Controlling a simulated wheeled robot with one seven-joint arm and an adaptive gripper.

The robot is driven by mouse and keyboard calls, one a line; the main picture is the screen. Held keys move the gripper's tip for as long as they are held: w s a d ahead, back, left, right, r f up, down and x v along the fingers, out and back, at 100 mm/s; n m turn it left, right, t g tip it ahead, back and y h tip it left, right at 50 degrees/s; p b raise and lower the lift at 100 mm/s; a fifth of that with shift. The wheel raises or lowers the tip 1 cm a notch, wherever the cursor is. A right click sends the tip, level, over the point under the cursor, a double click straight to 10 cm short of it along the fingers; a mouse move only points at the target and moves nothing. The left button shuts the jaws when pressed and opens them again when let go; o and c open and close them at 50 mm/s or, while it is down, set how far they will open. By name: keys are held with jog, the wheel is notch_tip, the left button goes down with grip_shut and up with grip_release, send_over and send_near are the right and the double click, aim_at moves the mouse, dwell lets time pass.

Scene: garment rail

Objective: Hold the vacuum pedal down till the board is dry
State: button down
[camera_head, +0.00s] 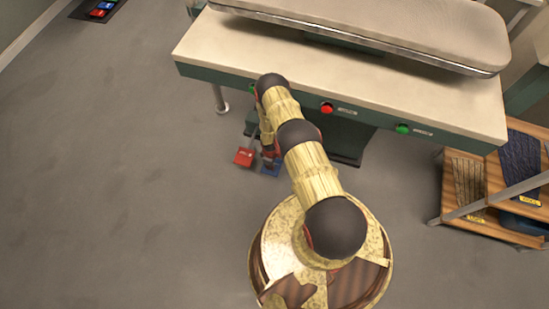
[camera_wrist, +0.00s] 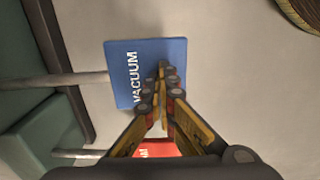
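The blue vacuum pedal (camera_wrist: 128,95), lettered VACUUM, lies near floor level in the wrist view, on a thin metal bar. In the head view the blue pedal (camera_head: 270,171) is mostly hidden behind my arm. My gripper (camera_wrist: 164,72) has its fingers together with nothing between the tips, and the tips overlap the right part of the blue pedal. I cannot tell whether they touch or press it. The padded board (camera_head: 400,28) lies on top of the pressing table; its dampness cannot be told.
A red pedal (camera_head: 244,157) stands just left of the blue one; part of it shows below my fingers in the wrist view (camera_wrist: 155,149). The table front (camera_head: 440,141) carries a red button (camera_head: 327,107) and a green button (camera_head: 402,128). A wooden shelf (camera_head: 495,185) stands right.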

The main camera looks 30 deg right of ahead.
jog(key=shift+f, duration=1.75)
jog(key=shift+s, duration=0.15)
dwell(0.4)
dwell(1.6)
jog(key=shift+r+p, duration=3.2)
jog(key=shift+r, duration=1.85)
